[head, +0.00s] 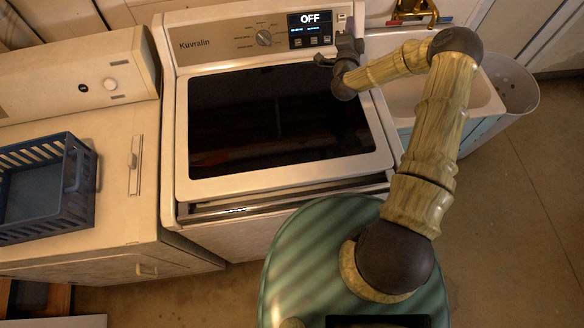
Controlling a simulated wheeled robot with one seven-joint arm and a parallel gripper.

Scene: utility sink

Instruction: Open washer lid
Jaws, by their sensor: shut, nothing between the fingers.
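The washer (180,205) stands in the middle of the head view, with a control panel (215,45) at its back. Its lid (280,183) has a white frame around a dark glass panel (262,115). The lid looks down over the top, with a dark gap along its front edge. My gripper (320,61) is shut and empty, over the back right of the lid, just below the control panel's display. Whether it touches the washer I cannot tell. My arm covers part of the lid's right edge.
A second white appliance (115,190) stands on the left, with a blue basket (75,205) on it. A utility sink (402,95) and a white bin (522,90) are at the right. The display (310,20) reads OFF. Floor (515,230) is clear at the lower right.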

